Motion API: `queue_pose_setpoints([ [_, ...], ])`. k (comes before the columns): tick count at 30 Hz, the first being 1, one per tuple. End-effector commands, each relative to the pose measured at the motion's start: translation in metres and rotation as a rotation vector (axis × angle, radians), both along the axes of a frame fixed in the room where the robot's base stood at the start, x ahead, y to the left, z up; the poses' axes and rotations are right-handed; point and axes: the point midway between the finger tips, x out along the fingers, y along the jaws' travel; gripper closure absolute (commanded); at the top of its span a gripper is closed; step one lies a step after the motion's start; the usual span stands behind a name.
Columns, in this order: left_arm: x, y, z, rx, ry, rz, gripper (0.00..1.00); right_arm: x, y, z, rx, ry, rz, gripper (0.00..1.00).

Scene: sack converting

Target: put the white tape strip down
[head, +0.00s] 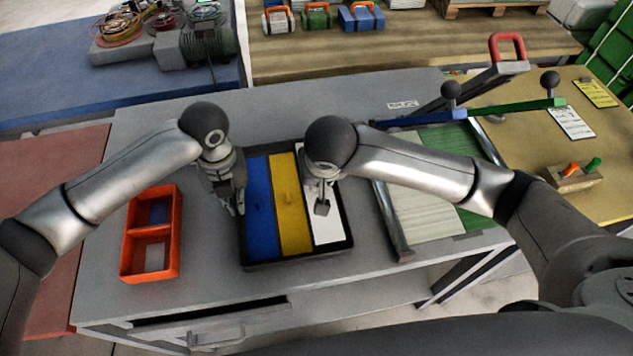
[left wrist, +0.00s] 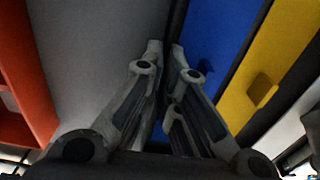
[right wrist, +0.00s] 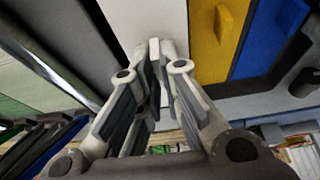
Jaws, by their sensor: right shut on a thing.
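The white tape strip (head: 326,228) lies flat in the right-hand slot of a black tray (head: 296,258), beside a yellow strip (head: 291,215) and a blue strip (head: 261,205). My right gripper (head: 321,205) points down over the white strip and is shut on it; the fingers hide the gripped spot. The white strip also shows ahead of the fingertips in the right wrist view (right wrist: 158,15). My left gripper (head: 234,208) is empty at the tray's left edge, beside the blue strip.
An orange two-part bin (head: 151,278) stands left on the grey table (head: 215,290). Right of the tray is a metal-edged frame (head: 390,222) with pale and green sheets. A lever with a red handle (head: 507,45) is behind it. Bare table lies between bin and tray.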

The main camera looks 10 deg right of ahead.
Motion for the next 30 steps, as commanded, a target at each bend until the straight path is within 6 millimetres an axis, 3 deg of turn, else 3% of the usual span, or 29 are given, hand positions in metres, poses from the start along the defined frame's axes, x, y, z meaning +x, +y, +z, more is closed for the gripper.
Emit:
queue_pose_setpoints([
  [6, 0.000, 0.000, 0.000, 0.000, 0.000, 0.000, 1.00, 0.000, 0.000, -0.025, 0.000, 0.001, -0.001, 1.00],
  [17, 0.000, 0.000, 0.000, 0.000, 0.000, 0.000, 1.00, 0.000, 0.000, -0.029, 0.000, 0.001, -0.001, 1.00],
  [18, 0.000, 0.000, 0.000, 0.000, 0.000, 0.000, 1.00, 0.000, 0.000, -0.029, 0.000, 0.000, 0.000, 0.90],
  [22, 0.000, 0.000, 0.000, 0.000, 0.000, 0.000, 1.00, 0.000, 0.000, -0.029, 0.000, 0.000, 0.000, 0.73],
  [30, 0.000, 0.000, 0.000, 0.000, 0.000, 0.000, 1.00, 0.000, 0.000, -0.028, 0.000, 0.000, 0.000, 0.72],
])
